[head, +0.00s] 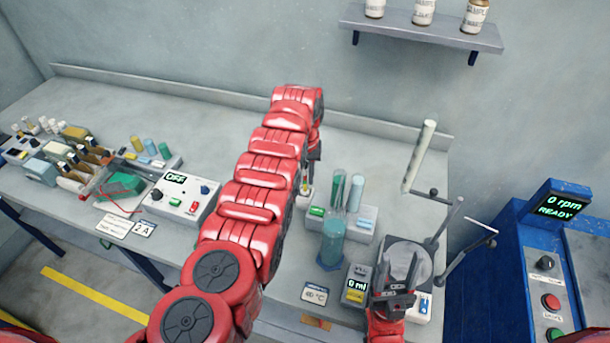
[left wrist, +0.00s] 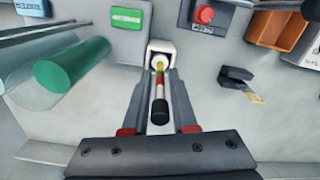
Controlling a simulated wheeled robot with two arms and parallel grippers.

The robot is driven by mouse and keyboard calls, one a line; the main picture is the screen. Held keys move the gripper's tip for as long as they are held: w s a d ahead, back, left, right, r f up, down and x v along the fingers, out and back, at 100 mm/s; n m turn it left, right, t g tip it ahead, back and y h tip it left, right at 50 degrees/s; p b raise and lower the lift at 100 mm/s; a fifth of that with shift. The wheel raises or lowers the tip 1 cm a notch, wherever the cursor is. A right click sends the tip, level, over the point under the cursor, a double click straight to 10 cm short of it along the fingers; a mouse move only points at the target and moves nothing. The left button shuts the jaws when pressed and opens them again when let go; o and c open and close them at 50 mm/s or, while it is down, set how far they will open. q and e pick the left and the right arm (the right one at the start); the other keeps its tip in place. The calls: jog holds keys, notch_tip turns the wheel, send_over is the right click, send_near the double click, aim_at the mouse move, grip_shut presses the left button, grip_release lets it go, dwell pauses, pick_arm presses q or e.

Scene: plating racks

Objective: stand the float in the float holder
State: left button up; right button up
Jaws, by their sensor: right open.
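In the head view the left gripper (head: 312,165) is partly hidden by my red arm, just above the holder (head: 306,196). My right gripper (head: 397,287) is open and empty at the front right.
A rack with green and blue cylinders (head: 354,194) stands right of the holder, a teal beaker (head: 333,243) before it. A control box showing OFF (head: 182,194) is to the left. A stand with a tilted tube (head: 420,155) is at the right. The bench's back is clear.

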pick_arm(q)
jog(key=o, duration=0.3)
jog(key=shift+o, duration=0.2)
jog(key=shift+r+p, duration=0.4)
jog(key=shift+r, duration=0.1)
notch_tip(320, 180, up, 3)
jog(key=shift+f+p, duration=0.1)
jog(key=shift+p, duration=0.85)
notch_tip(320, 180, up, 8)
notch_tip(320, 180, up, 6)
jog(key=shift+f+p, duration=0.15)
jog(key=shift+p, duration=0.95)
jog(key=shift+f, duration=0.1)
